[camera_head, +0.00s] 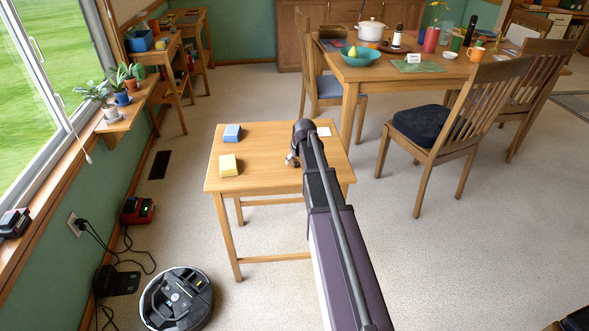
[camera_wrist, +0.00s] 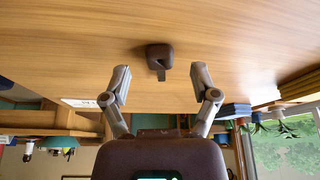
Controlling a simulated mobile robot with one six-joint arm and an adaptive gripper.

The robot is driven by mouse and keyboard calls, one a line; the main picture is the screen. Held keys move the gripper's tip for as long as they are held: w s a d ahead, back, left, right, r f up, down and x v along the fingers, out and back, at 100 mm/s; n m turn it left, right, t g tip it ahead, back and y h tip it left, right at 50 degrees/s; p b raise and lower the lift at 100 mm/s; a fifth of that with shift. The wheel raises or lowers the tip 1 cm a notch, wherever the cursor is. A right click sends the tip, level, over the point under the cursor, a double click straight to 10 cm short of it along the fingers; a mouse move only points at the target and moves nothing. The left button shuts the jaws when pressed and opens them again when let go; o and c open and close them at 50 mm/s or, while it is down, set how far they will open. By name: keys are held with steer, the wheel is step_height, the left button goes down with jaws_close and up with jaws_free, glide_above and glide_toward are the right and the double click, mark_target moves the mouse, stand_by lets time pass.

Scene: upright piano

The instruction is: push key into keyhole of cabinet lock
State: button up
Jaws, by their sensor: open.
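In the wrist view a small dark brown block (camera_wrist: 160,52) with a short greyish tab sits on the wooden table (camera_wrist: 60,40). I cannot tell whether it is the key, the lock or both, and no keyhole is clear. My gripper (camera_wrist: 161,82) is open, its fingers on either side of the tab with gaps; nothing is held. In the head view my gripper (camera_head: 292,160) is at the small table (camera_head: 265,180), mostly behind my arm, and the brown block is hidden there. No cabinet lock is clearly visible.
A blue stack (camera_head: 232,133) and a yellow stack (camera_head: 228,165) lie on the table's left; a white card (camera_head: 324,131) lies at its back right. A robot vacuum (camera_head: 177,298) is on the floor at lower left. A dining table (camera_head: 430,65) and chairs stand behind.

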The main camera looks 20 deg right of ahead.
steer(key=shift+w+f, duration=0.15)
steer(key=shift+f, duration=0.25)
stand_by(0.3)
steer(key=c, duration=0.9)
